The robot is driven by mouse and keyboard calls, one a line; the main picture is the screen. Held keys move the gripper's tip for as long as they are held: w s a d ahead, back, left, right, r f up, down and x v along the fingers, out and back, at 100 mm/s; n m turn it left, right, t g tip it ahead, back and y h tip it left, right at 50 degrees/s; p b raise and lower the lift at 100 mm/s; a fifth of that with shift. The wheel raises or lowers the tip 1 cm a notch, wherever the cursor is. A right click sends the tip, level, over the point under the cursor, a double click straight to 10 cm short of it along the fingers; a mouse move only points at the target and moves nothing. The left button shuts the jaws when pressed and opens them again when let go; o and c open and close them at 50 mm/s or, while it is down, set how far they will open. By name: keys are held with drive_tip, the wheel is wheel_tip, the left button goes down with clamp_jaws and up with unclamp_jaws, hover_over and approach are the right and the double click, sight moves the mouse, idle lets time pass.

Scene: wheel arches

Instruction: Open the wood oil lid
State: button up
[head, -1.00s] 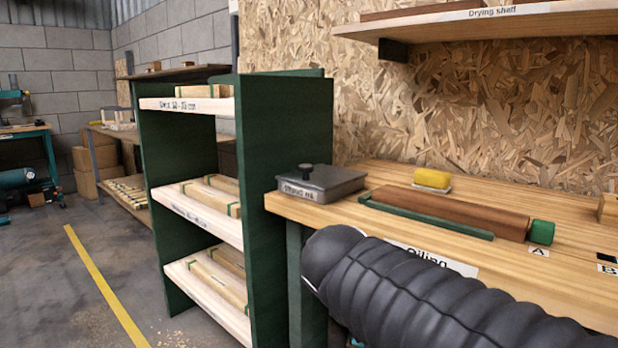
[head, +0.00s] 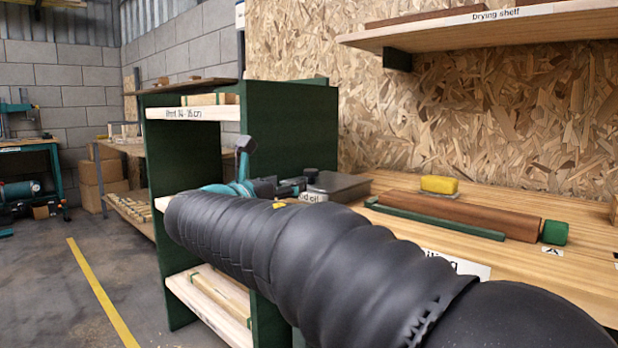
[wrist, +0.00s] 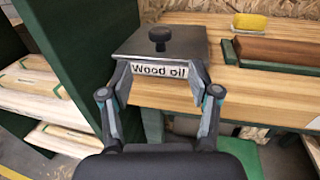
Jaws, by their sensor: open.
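The wood oil box (wrist: 160,69) is a dark grey box with a "Wood oil" label on its front, at the left end of the workbench. Its lid (wrist: 185,43) is down flat and has a black knob (wrist: 160,37) on top. In the head view the box (head: 340,187) is partly hidden behind my gripper (head: 290,188). In the wrist view my gripper (wrist: 160,97) is open and empty. Its fingers are spread just in front of the box's front face, one toward each side of the label, with the knob beyond and above them. I cannot tell whether a fingertip touches the box.
A green shelf rack (head: 290,125) with wooden strips stands left of the bench. On the bench (head: 590,265) lie a brown wooden piece (head: 460,213) by a green rail, and a yellow sponge (head: 439,184). The drying shelf (head: 480,28) overhangs at the back.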

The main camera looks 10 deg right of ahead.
sight(308, 176)
drive_tip(key=x, duration=1.1)
drive_tip(key=shift+d, duration=0.15)
clamp_jaws()
